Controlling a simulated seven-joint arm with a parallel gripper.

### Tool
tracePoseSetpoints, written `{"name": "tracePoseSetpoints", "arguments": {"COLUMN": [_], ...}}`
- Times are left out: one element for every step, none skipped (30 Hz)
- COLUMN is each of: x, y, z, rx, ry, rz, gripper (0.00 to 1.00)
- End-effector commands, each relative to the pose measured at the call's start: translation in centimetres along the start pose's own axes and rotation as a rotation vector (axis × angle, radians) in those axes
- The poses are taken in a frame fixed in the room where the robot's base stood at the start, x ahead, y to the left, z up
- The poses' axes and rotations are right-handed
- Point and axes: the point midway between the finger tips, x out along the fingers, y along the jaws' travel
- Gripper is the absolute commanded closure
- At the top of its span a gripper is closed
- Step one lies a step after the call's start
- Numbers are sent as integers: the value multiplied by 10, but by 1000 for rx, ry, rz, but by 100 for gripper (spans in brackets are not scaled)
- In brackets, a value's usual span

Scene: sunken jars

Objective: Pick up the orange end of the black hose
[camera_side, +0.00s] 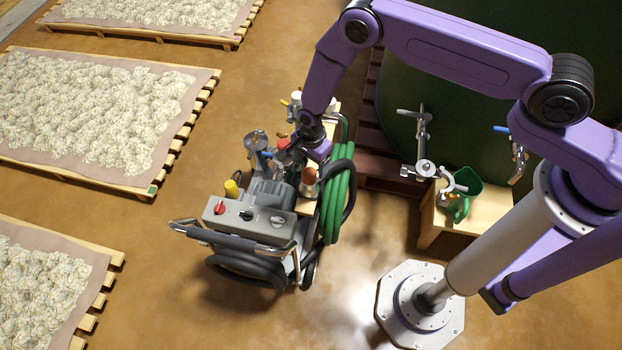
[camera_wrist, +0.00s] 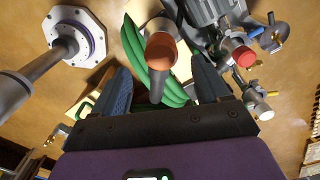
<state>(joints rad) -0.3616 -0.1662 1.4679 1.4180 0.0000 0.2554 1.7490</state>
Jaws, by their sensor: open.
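In the side view what looks like the same orange end (camera_side: 309,175) stands at the right side of the pump cart, just below my gripper. My gripper (camera_wrist: 161,68) is open, with one blue-grey finger on each side of the stem and the orange mouth near fingertip level. Nothing appears gripped. In the side view my gripper (camera_side: 296,158) is partly hidden by the wrist. Black hose (camera_side: 350,180) hangs beside a green coil.
The pump cart (camera_side: 248,220) carries a grey control box, motor and valves. A red-capped fitting (camera_wrist: 244,57) is right of the orange end. The green hose coil (camera_side: 336,210) hangs close by. A wooden stand (camera_side: 470,222) holds a green jug. Pallets (camera_side: 90,120) lie left; floor between is clear.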

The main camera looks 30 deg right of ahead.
Motion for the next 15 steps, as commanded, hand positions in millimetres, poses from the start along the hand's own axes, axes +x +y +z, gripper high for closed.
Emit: {"name": "tracePoseSetpoints", "arguments": {"x": [2, 3, 6, 9, 12, 17, 21, 25, 30, 34, 37, 41, 44, 46, 49], "y": [0, 0, 0, 0, 0, 0, -1, -1, -2, -2, -2, -2, -2, -2, -2], "z": [0, 0, 0, 1, 1, 1, 2, 2, 2, 3, 2, 2, 3, 3, 3], "rx": [0, 0, 0, 0, 0, 0, 0, 0, 0, 0, 0, 0, 0, 0, 0], "ry": [0, 0, 0, 0, 0, 0, 0, 0, 0, 0, 0, 0, 0, -1, -1], "rz": [0, 1, 1, 1, 1, 2, 2, 2, 2, 1, 1, 0, 1, 0, 0], "gripper": [25, 25, 25, 25, 25, 25, 25, 25, 25, 25, 25, 25, 25, 25, 25]}}
